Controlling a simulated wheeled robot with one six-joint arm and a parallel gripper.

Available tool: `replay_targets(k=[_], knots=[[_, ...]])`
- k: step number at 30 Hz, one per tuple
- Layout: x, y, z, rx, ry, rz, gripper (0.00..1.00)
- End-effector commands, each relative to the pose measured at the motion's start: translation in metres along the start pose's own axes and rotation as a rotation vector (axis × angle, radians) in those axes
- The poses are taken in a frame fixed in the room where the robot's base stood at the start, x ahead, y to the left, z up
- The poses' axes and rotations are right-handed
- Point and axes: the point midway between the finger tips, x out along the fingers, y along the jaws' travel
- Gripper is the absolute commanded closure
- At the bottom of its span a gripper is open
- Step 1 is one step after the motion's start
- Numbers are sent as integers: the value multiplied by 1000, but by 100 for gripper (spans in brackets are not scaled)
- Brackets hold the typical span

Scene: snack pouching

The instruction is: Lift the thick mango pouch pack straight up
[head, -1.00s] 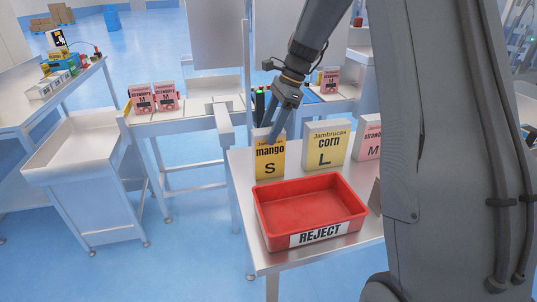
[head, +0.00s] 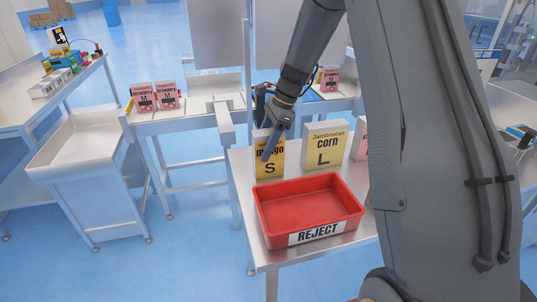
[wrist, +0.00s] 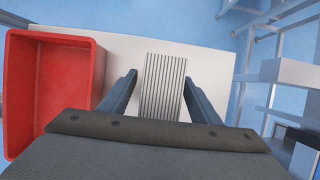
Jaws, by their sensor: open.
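The mango pack (head: 269,170) is a yellow upright box marked "mango" and "S", standing on the steel table behind the red bin. My gripper (head: 267,152) points down over it, and one finger crosses its front face and hides part of the word. In the wrist view the gripper (wrist: 159,80) is open, with one finger on each side of a ridged grey surface (wrist: 163,88), which looks like the top of the pack. I cannot tell whether the fingers touch it.
The red REJECT bin (head: 262,215) stands in front of the pack. A yellow corn pack (head: 325,150) marked "L" stands just to its right, with a pink pack (head: 360,140) beyond, partly hidden by my arm. Pink packs (head: 168,97) stand on another table to the left.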

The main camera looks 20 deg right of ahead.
Motion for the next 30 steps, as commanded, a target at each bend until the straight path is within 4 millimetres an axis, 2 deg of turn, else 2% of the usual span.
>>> replay_targets(k=[16, 24, 30], knots=[[4, 0, -2, 0, 0, 0, 43], [4, 0, -1, 0, 0, 0, 87], [3, 0, -1, 0, 0, -1, 87]])
